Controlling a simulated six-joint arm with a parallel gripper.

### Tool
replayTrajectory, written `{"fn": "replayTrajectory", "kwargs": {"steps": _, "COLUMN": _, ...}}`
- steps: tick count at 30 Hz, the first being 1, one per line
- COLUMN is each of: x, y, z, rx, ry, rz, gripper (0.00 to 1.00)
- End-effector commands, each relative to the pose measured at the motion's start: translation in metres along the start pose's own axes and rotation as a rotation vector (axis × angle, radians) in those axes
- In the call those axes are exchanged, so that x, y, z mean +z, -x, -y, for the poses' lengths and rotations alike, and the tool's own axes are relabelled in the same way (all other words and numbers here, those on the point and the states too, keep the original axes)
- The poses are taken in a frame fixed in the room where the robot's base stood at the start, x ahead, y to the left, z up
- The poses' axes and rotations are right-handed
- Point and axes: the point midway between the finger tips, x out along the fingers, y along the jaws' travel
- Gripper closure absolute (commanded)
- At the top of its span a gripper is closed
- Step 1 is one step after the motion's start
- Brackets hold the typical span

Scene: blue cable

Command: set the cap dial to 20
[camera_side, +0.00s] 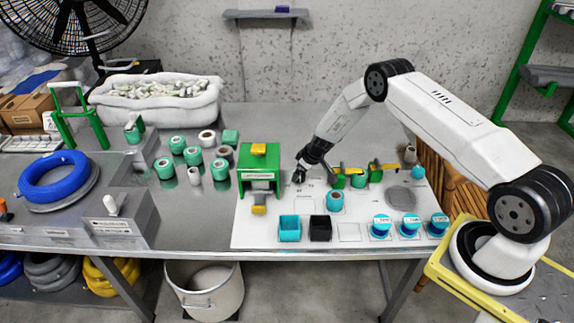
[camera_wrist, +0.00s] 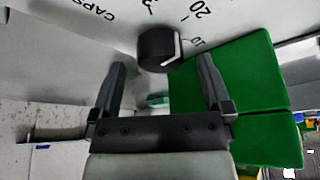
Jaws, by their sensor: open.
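The cap dial (camera_wrist: 158,47) is a black round knob with a white pointer mark on its right side in the wrist view. The mark lies beside the small printed "10" (camera_wrist: 197,42). A printed "20" (camera_wrist: 200,10) is farther up, and the lettering "CAPS" (camera_wrist: 97,10) is to the left. My gripper (camera_wrist: 160,75) is open and empty, its two fingers apart on either side of the dial and short of it in the picture. In the side view my gripper (camera_side: 299,177) is low over the white board, and I cannot tell the dial from the dark fingers there.
A green block stand (camera_wrist: 225,75) is close to the right finger; the green press (camera_side: 259,168) stands left of my gripper in the side view. Green and yellow fixtures (camera_side: 340,178) stand to its right.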

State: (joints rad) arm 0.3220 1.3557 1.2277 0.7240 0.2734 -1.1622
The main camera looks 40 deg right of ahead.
Motion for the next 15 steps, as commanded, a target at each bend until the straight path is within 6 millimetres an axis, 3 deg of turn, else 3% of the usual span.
{"fn": "replayTrajectory", "kwargs": {"steps": 6, "x": 0.000, "y": -0.013, "z": 0.000, "rx": 0.000, "ry": 0.000, "rz": 0.000, "gripper": 0.00}}
{"fn": "replayTrajectory", "kwargs": {"steps": 15, "x": 0.000, "y": -0.016, "z": 0.001, "rx": -0.001, "ry": 0.000, "rz": 0.001, "gripper": 0.00}}
